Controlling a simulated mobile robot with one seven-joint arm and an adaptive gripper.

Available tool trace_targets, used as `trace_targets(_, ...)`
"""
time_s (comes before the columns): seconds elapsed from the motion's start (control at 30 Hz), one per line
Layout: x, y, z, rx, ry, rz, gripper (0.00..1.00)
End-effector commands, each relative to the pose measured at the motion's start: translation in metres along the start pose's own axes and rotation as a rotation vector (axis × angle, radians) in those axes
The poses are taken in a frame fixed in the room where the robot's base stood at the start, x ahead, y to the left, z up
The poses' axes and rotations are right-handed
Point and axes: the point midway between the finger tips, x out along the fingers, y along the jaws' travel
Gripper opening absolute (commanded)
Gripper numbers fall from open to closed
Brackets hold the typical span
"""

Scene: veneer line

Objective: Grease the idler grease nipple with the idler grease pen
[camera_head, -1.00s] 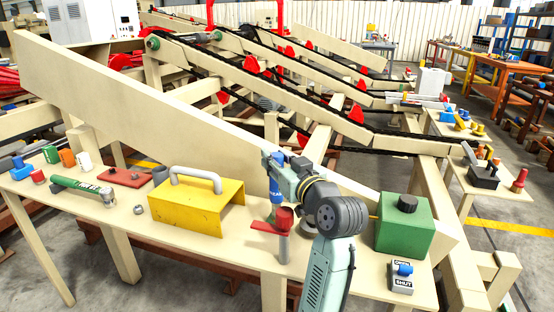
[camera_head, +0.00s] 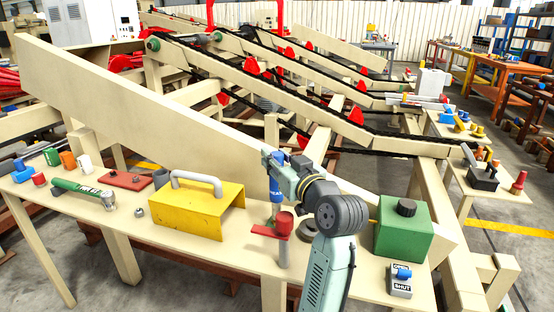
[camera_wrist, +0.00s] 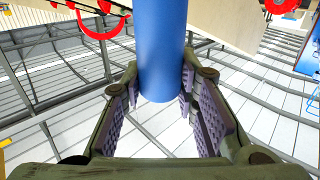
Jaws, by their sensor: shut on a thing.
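My gripper (camera_head: 276,165) is above the front table, near its back edge. It is shut on a blue cylinder, which I take to be the idler grease pen (camera_head: 276,188). In the wrist view the blue pen (camera_wrist: 162,50) stands between the two ridged pads of my gripper (camera_wrist: 162,98). In the head view it is roughly upright, with lettering on its side. I cannot pick out the idler grease nipple with certainty.
A long beige beam (camera_head: 130,105) runs behind.

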Motion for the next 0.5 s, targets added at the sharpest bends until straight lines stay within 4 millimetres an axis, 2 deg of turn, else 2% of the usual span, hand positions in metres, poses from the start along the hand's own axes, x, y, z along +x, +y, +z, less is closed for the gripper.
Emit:
trace_targets(0.03,0.000,0.000,-0.007,-0.001,0.002,0.000,0.00)
trace_targets(0.5,0.000,0.000,-0.035,-0.001,0.002,0.000,0.00)
